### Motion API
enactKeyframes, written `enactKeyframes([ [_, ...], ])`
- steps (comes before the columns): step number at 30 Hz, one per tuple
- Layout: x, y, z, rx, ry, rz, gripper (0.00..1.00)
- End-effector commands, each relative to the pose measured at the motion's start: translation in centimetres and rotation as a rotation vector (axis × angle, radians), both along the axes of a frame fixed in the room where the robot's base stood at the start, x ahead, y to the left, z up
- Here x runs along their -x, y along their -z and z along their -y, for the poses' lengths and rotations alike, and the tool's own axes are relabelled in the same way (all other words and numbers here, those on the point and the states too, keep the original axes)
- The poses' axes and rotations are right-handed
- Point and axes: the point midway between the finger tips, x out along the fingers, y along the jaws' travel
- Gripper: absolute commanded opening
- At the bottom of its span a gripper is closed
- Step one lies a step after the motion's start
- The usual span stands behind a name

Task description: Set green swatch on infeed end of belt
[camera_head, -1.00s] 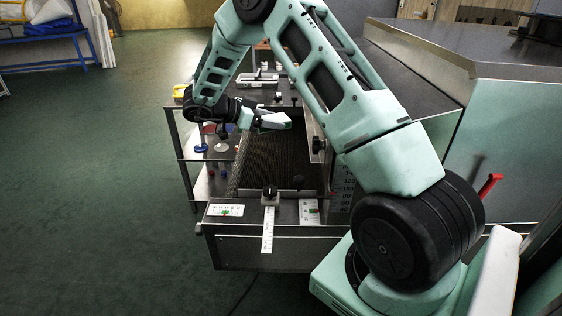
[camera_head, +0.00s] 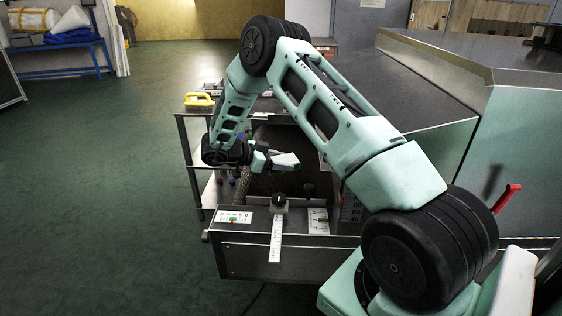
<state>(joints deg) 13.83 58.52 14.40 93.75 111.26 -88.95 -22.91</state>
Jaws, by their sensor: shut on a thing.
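My gripper (camera_head: 287,160) is above the dark belt (camera_head: 268,184), near the belt's closest end, with its fingers pointing right. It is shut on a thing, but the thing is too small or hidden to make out. I cannot pick out the green swatch in this view. The belt runs back from the steel front panel (camera_head: 245,254). I cannot tell the gap between my gripper and the belt.
A black knob (camera_head: 279,201) stands on the front ledge above a white ruler strip (camera_head: 276,240), between two white scale plates with green marks. The steel dryer housing (camera_head: 420,85) rises at right. A side cart with a yellow item (camera_head: 199,101) stands left. Floor further left is clear.

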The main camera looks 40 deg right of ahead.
Motion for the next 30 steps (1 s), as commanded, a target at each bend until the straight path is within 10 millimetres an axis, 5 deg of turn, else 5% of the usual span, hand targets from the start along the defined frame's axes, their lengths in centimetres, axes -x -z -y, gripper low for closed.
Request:
enactKeyframes([
  [20,0.1,1.2,0.0,0.0,0.0,-0.002,0.3],
  [21,0.1,1.2,0.0,0.0,0.001,-0.003,0.61],
  [23,0.1,1.2,0.1,0.0,0.001,-0.004,0.78],
  [30,0.2,1.3,0.1,0.0,0.002,-0.007,0.78],
])
